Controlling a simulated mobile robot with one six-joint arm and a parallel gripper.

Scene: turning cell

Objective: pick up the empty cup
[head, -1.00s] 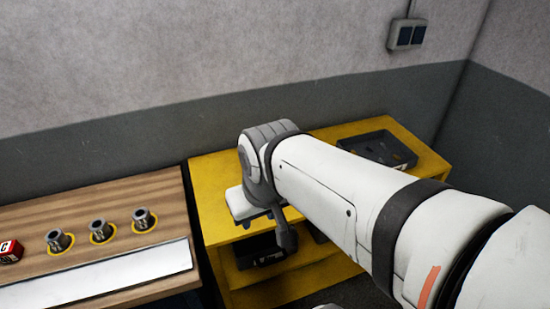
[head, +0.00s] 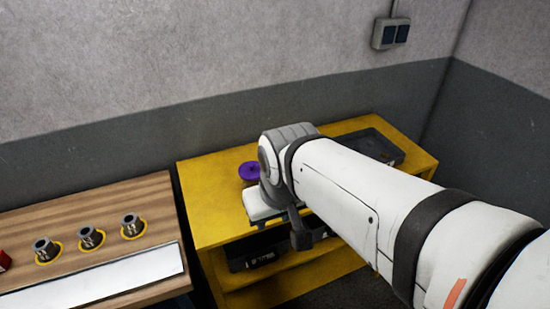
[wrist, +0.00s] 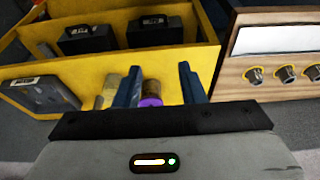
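My gripper (wrist: 158,68) shows two blue fingers spread apart in the wrist view. Between them, low in the picture, is a purple round thing (wrist: 150,101) with a brownish cylinder (wrist: 152,88) right behind it. I cannot tell whether these are one object or whether either is the empty cup. A dull yellow-grey cylinder (wrist: 110,87) is beside the left finger. In the head view a purple round thing with a darker middle (head: 249,171) stands on the yellow cabinet (head: 215,215), just left of my wrist.
A dark tray (head: 372,145) lies at the right end of the cabinet top. On the left, a wooden bench (head: 85,205) carries three metal cylinders (head: 91,237) in yellow rings and a white strip (head: 95,280). A wall is behind.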

